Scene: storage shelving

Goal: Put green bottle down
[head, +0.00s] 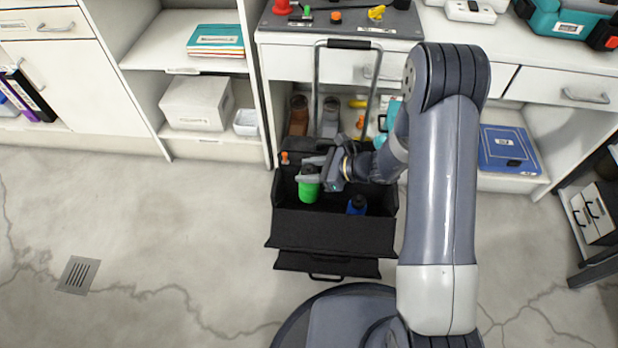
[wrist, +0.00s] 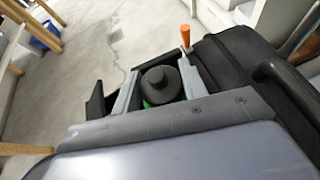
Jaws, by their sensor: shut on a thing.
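The green bottle (head: 309,189) has a dark cap and stands roughly upright at the left part of the open black tool case (head: 330,232). My gripper (head: 312,176) is shut on it near its top. In the wrist view the bottle's dark cap (wrist: 162,84) shows between my two fingers (wrist: 160,90), with a little green below it. The bottle's base is partly hidden by the case, and I cannot tell whether it touches the case floor.
A blue bottle (head: 357,205) stands in the case to the right. An orange-handled tool (head: 285,158) sticks up at the case's back left corner. The case's tall handle (head: 348,44) rises behind. A workbench and shelves stand behind; the floor at left is clear.

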